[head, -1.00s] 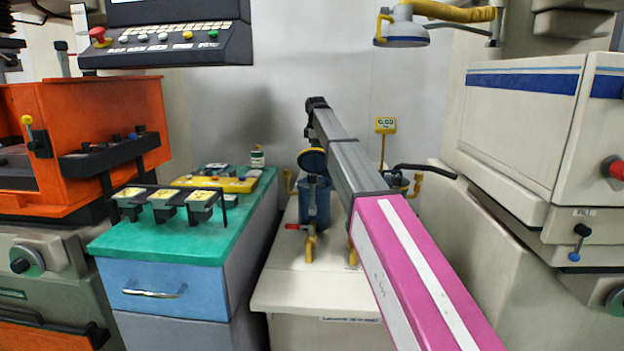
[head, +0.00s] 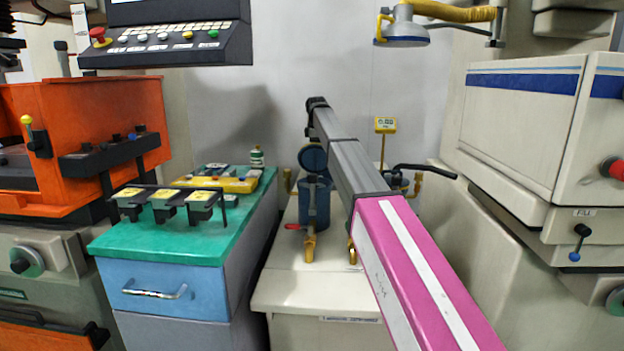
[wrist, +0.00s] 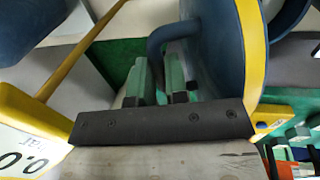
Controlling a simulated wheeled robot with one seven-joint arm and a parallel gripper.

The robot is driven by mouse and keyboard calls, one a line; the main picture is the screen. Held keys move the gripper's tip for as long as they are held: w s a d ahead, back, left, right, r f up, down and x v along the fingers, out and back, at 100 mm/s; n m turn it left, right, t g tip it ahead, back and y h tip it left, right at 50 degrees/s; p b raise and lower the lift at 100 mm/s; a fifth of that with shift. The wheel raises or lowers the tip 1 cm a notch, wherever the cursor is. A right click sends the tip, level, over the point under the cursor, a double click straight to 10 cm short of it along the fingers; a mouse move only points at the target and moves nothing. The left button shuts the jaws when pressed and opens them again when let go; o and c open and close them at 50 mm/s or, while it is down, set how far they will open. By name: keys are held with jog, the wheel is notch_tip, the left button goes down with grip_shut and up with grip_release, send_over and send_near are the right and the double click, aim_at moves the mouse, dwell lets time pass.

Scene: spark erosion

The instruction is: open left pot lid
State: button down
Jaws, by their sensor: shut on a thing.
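The left pot (head: 315,207) is dark blue and stands on the pale cabinet in the head view. Its round lid (head: 312,158) stands raised and steeply tilted above the pot. In the wrist view the lid (wrist: 222,45) is dark blue with a yellow rim, and its curved handle (wrist: 157,42) reaches between my fingers. My gripper (wrist: 162,78), with green finger pads, is shut on the lid handle. In the head view my arm hides the gripper and whatever stands behind it.
A yellow scale display (head: 385,125) on a post stands behind my arm. A black lever (head: 425,169) and brass pipe lie to the right. A green-topped cabinet (head: 170,240) with small trays is on the left. The pale cabinet top (head: 300,288) is clear in front.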

jog(key=c, duration=1.8)
grip_release()
jog(key=shift+w+f, duration=0.1)
jog(key=shift+w, duration=0.7)
jog(key=shift+o, duration=0.8)
jog(key=shift+w+f, duration=0.1)
jog(key=shift+w, duration=0.2)
jog(key=shift+o, duration=0.4)
jog(key=shift+f, duration=0.1)
jog(key=shift+o, duration=0.2)
jog(key=shift+f, duration=0.1)
jog(key=shift+w+f, duration=0.1)
jog(key=shift+w, duration=0.15)
